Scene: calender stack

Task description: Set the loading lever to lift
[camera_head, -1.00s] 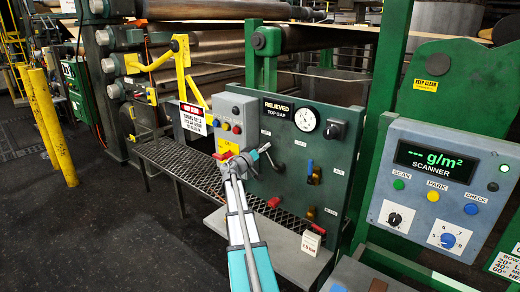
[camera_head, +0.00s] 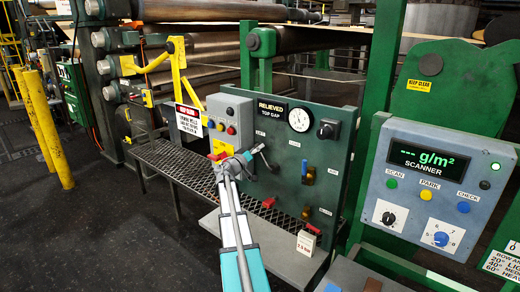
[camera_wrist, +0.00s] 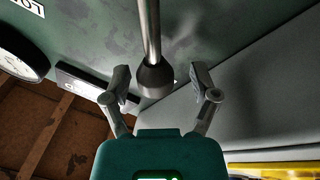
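A lever with a metal rod and dark rounded knob (camera_wrist: 155,78) comes down from the top of the wrist view. In the head view a dark lever (camera_head: 261,151) sits on the green panel (camera_head: 335,180), just right of my gripper (camera_head: 237,163). In the wrist view my gripper (camera_wrist: 160,88) is open, with one finger on each side of the knob. Gaps show between the knob and both fingers. The head view does not clearly show the fingers. I cannot read a lift mark.
A grey box with buttons (camera_head: 229,115) and a red switch (camera_head: 219,155) stand close to my gripper. A mesh shelf (camera_head: 185,170) runs below. A gauge (camera_head: 300,118), a black knob (camera_head: 328,129) and several small valves share the panel. The scanner console (camera_head: 430,205) is at right.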

